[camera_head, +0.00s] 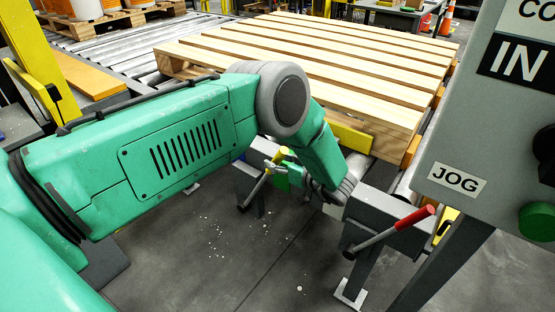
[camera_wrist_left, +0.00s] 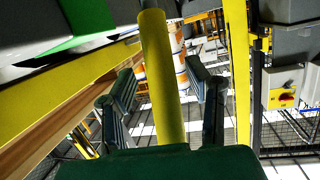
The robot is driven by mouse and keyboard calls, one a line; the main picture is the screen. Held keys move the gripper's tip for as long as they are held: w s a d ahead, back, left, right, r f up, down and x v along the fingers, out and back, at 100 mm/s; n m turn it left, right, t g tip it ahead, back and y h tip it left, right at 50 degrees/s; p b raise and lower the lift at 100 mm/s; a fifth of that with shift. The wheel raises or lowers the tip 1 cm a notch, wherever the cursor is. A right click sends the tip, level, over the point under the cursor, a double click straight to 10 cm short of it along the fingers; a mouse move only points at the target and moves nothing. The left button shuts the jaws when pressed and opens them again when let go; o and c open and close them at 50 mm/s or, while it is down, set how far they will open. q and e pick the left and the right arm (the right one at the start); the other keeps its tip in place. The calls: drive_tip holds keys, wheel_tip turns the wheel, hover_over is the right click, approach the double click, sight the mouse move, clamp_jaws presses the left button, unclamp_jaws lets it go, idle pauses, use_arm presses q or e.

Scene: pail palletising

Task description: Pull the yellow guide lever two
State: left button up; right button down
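The yellow guide lever (camera_head: 266,174) is a tilted rod with a yellow grip, mounted on the grey conveyor frame below the pallet. In the left wrist view its yellow handle (camera_wrist_left: 163,85) runs upright between the fingers of my left gripper (camera_wrist_left: 160,72). The fingers are open, with a gap on both sides of the handle. In the head view my left gripper (camera_head: 285,172) is beside the lever's upper part, partly hidden by my own wrist. My right gripper is not in view.
A red-gripped lever (camera_head: 395,230) stands on the frame to the right. A wooden pallet (camera_head: 320,58) lies on the conveyor behind my arm. A grey control box (camera_head: 485,130) marked JOG fills the right side. The floor (camera_head: 220,260) in front is clear apart from small debris.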

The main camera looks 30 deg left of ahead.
use_arm(q)
drive_tip(key=shift+r, duration=0.3)
drive_tip(key=v, duration=1.2)
drive_tip(key=shift+f, duration=0.15)
drive_tip(key=shift+w, duration=0.15)
